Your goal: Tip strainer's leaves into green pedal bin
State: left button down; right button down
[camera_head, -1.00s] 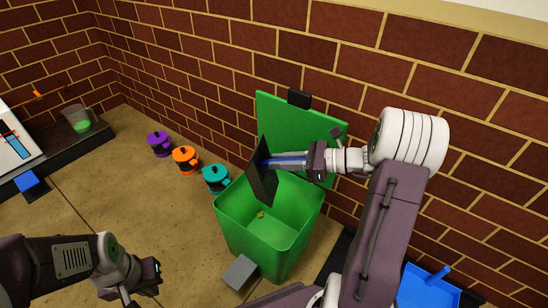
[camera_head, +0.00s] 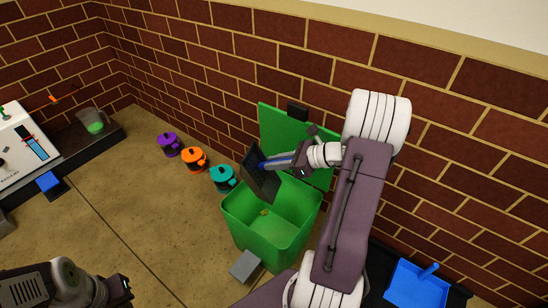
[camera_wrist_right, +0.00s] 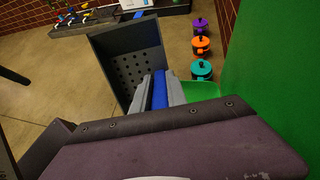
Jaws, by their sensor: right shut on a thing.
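The strainer (camera_head: 259,182) is a dark grey scoop with a blue handle, held steeply tilted over the green pedal bin (camera_head: 265,247). My right gripper (camera_head: 280,163) is shut on its blue handle, which also shows between the fingers in the right wrist view (camera_wrist_right: 160,92). There the strainer's perforated pan (camera_wrist_right: 132,62) shows no leaves on the visible part. The bin's lid (camera_head: 285,135) stands open against the wall. A small yellowish bit (camera_head: 264,212) lies inside the bin; the rest of its floor is partly hidden. My left gripper (camera_head: 122,291) is at the lower left, its fingers unclear.
Teal (camera_head: 222,177), orange (camera_head: 194,159) and purple (camera_head: 169,144) lidded pots stand in a row left of the bin. The bin's grey pedal (camera_head: 245,265) sticks out in front. A blue dustpan (camera_head: 418,287) lies at the lower right. The floor at left is mostly clear.

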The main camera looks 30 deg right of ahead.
aim_at(256, 159)
jog(key=w+a+g+h+p, duration=0.1)
jog(key=w+g+p, duration=0.1)
jog(key=p, duration=0.3)
jog(key=w+a+g+h+p, duration=0.2)
jog(key=g+p, duration=0.1)
jog(key=p, duration=0.3)
jog(key=shift+w+a+h, duration=0.2)
jog(key=shift+w+h, duration=0.1)
jog(key=shift+w, duration=0.05)
jog(key=w+a+f+g+h+p, duration=0.1)
jog(key=p, duration=0.9)
jog(key=w+f+g+h+p, duration=0.1)
jog(key=g+p, duration=0.1)
jog(key=p, duration=0.8)
jog(key=shift+w+a+f, duration=0.1)
jog(key=shift+w+a, duration=0.15)
jog(key=shift+a, duration=0.15)
jog(key=shift+w+a+f+h+p, duration=0.1)
jog(key=shift+f+h+p, duration=0.15)
jog(key=shift+p, duration=0.35)
jog(key=g+b, duration=0.1)
jog(key=w+r+h+b, duration=0.1)
jog(key=b, duration=0.1)
jog(key=shift+a+r+g, duration=0.3)
jog(key=shift+a+g, duration=0.05)
jog(key=shift+g, duration=0.05)
